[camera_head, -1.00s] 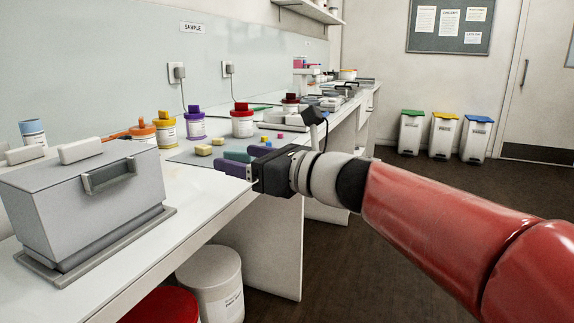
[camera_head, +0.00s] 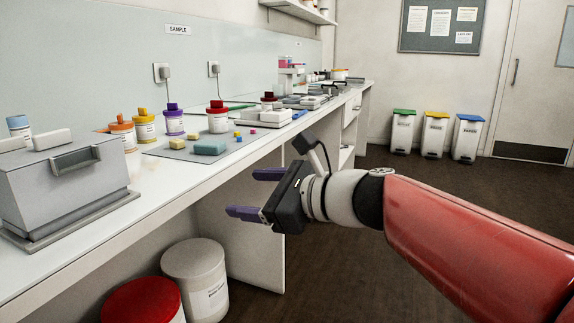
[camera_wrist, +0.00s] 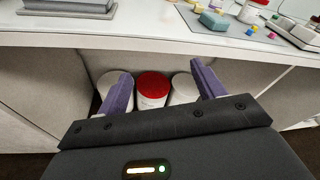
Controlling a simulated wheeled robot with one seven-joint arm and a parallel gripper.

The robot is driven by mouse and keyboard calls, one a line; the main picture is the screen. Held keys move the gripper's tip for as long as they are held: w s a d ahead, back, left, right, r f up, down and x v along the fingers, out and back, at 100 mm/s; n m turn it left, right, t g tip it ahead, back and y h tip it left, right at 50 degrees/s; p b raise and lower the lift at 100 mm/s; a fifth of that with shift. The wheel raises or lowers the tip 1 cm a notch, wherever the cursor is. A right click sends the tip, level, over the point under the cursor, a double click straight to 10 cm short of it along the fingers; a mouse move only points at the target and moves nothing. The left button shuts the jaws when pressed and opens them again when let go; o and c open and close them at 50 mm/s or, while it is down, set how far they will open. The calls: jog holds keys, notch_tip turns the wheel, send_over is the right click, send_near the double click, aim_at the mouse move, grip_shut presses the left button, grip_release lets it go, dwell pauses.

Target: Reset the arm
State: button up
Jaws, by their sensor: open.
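My gripper (camera_head: 255,194) is open and empty in the head view, its two purple fingers spread and pointing left. It hangs in front of the white bench (camera_head: 180,193), lower than the bench top and clear of it. In the wrist view, the fingers of my gripper (camera_wrist: 160,84) point toward the space under the bench, with nothing between them. My red arm reaches in from the right of the head view.
A grey mat (camera_head: 165,153) with a teal block (camera_head: 210,147) and small cubes lies on the bench. A grey lidded box (camera_head: 65,185) stands at left. Under the bench are a red-lidded tub (camera_head: 143,300) and a white tub (camera_head: 196,272). Open floor lies at right.

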jog(key=s+d+f+n+g+h, duration=0.2)
jog(key=s+d+f+n+h, duration=1.1)
jog(key=s+d+f+n, duration=0.4)
jog(key=d+f+n, duration=0.2)
jog(key=d+f, duration=0.1)
jog(key=f, duration=0.1)
jog(key=shift+s+d+f+n+g+h, duration=0.2)
jog(key=shift+f+n+g+h, duration=0.1)
jog(key=shift+n, duration=0.1)
